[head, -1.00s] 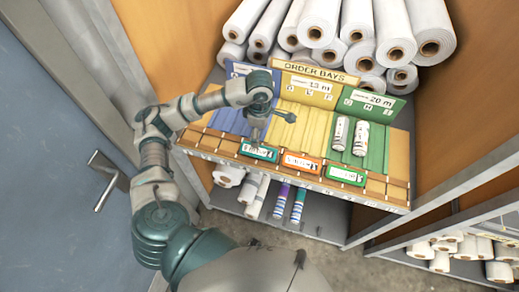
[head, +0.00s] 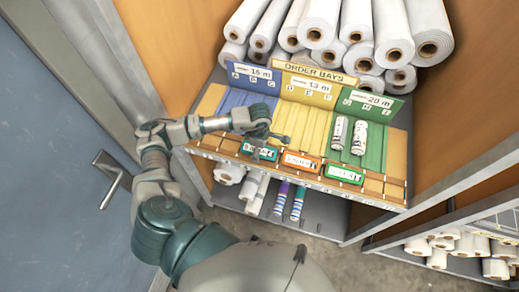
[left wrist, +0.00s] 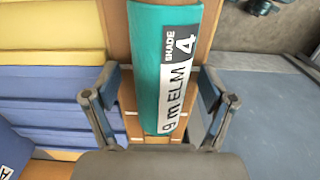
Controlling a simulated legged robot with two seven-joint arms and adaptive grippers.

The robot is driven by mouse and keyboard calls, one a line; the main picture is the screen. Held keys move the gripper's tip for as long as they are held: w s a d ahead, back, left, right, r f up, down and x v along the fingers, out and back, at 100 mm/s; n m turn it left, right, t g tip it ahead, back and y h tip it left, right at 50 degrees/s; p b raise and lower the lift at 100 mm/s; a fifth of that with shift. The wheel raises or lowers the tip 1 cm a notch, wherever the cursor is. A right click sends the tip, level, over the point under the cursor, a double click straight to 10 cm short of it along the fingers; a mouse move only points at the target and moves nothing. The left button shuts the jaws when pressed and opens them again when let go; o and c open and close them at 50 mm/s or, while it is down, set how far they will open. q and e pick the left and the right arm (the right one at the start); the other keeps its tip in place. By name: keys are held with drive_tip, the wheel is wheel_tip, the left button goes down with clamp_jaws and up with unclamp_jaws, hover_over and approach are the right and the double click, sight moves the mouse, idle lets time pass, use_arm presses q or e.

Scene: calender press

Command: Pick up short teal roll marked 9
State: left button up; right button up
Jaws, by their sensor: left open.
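The short teal roll (head: 258,151) lies at the left end of the shelf's front ledge in the head view. In the left wrist view the teal roll (left wrist: 148,30) shows a white label reading "9 m ELM" and "SHADE 4". My left gripper (head: 265,140) is right above it in the head view. In the left wrist view my left gripper (left wrist: 158,85) is open, with one finger on each side of the roll. I cannot tell whether the fingers touch it. My right gripper is not in view.
An orange roll (head: 301,162) and a green roll (head: 344,174) lie to the right on the same ledge. Large white rolls (head: 330,25) are stacked above. A blue door (head: 45,170) is at left.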

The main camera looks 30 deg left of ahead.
use_arm(q)
drive_tip(key=c, duration=1.3)
drive_tip(key=shift+r, duration=0.15)
